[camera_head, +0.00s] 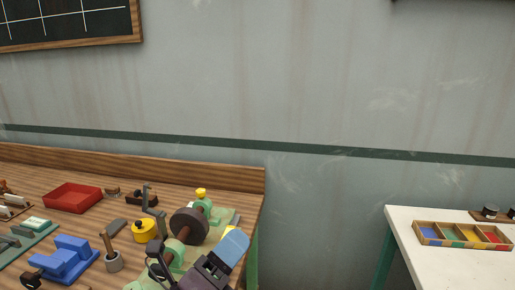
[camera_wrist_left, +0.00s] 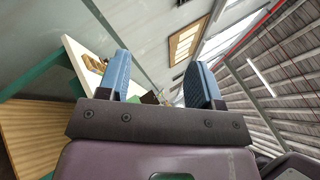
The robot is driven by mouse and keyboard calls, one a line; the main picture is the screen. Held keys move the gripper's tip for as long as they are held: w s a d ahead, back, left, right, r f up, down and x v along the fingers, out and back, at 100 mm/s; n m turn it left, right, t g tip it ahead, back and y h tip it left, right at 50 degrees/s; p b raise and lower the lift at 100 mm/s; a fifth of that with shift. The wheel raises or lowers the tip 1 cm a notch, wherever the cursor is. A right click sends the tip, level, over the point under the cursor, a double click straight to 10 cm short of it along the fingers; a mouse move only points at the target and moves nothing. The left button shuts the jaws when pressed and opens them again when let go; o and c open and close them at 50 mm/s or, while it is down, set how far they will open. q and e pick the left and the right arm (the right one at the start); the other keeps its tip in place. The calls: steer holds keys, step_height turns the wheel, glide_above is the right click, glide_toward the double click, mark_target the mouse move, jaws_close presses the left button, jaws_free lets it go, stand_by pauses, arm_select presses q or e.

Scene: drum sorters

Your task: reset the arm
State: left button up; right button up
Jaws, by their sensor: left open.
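My left gripper (camera_head: 232,249) shows at the bottom of the head view, with dark purple links and a blue finger, over the right end of the wooden bench (camera_head: 100,178). In the left wrist view the two blue fingers of the left gripper (camera_wrist_left: 160,82) stand apart, with nothing between them. The gripper is close in the picture to the dark drum (camera_head: 189,225) on its green stand; I cannot tell whether they touch. The right gripper does not show in either view.
A white table (camera_head: 450,272) at right carries a divided tray (camera_head: 462,244). A gap separates bench and table.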

arm_select(q)
steer(key=s+a+f+n+g+y, duration=0.2)
steer(key=a+f+n+y, duration=1.35)
steer(key=n, duration=0.55)
steer(key=s+a+f+n+g, duration=0.3)
steer(key=s+f+n+g, duration=0.1)
steer(key=s, duration=0.3)
steer(key=s+a+f+n+g+y, duration=0.1)
steer(key=s+a+f+n+g, duration=0.25)
steer(key=s, duration=0.35)
steer(key=s+a+f+n+g, duration=0.2)
steer(key=s+f+n+g, duration=0.25)
steer(key=s, duration=0.25)
steer(key=w+f+m+t, duration=0.1)
steer(key=w+f+t, duration=0.6)
steer(key=f, duration=0.4)
steer(key=shift+w+d+t+h, duration=0.15)
steer(key=shift+w+t+h, duration=0.15)
steer(key=shift+t, duration=0.4)
